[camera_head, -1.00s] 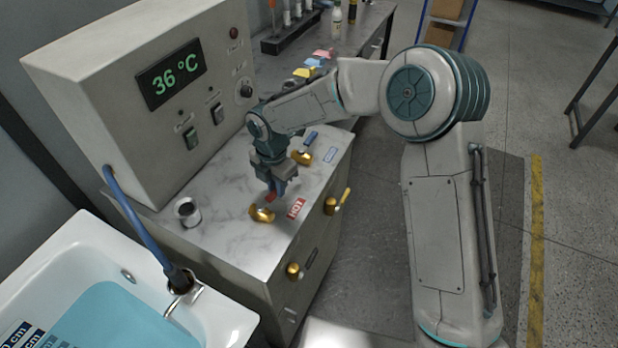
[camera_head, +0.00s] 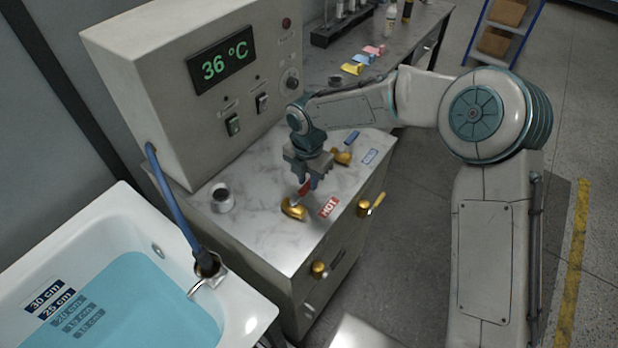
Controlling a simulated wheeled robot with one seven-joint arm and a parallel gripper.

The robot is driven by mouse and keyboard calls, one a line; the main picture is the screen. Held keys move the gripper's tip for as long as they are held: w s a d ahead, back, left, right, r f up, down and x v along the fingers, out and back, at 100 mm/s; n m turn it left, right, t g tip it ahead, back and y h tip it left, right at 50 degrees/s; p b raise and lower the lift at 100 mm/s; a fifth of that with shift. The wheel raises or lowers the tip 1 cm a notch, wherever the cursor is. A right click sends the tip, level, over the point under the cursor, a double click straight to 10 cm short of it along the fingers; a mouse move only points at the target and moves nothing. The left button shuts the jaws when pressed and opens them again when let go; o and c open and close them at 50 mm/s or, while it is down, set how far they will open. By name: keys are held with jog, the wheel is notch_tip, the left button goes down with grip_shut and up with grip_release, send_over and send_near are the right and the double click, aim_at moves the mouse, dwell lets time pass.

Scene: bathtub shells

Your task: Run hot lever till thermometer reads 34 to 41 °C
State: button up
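The thermometer display (camera_head: 221,61) on the grey panel box reads 36 °C in green. The hot lever (camera_head: 293,209) has a gold base and a red handle. It stands on the marble counter beside the red HOT label (camera_head: 329,207). My gripper (camera_head: 307,185) points down right at the red handle, which its fingers partly hide. I cannot tell whether the fingers are closed on it. The cold lever (camera_head: 342,157), gold with a blue handle, is behind and to the right. The tub (camera_head: 252,312) holds blue water (camera_head: 150,300); its level is near the 25 cm and 20 cm marks.
A blue hose (camera_head: 172,200) runs from the panel box to a metal spout (camera_head: 207,281) at the tub's rim. A small metal cup (camera_head: 222,198) stands on the counter. Gold knobs (camera_head: 364,208) stick out from the cabinet front. Coloured pieces (camera_head: 352,69) lie on the back bench.

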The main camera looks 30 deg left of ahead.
aim_at(308, 184)
jog(key=shift+o, duration=1.2)
notch_tip(308, 184, up, 14)
jog(key=b, duration=0.2)
jog(key=shift+f, duration=0.1)
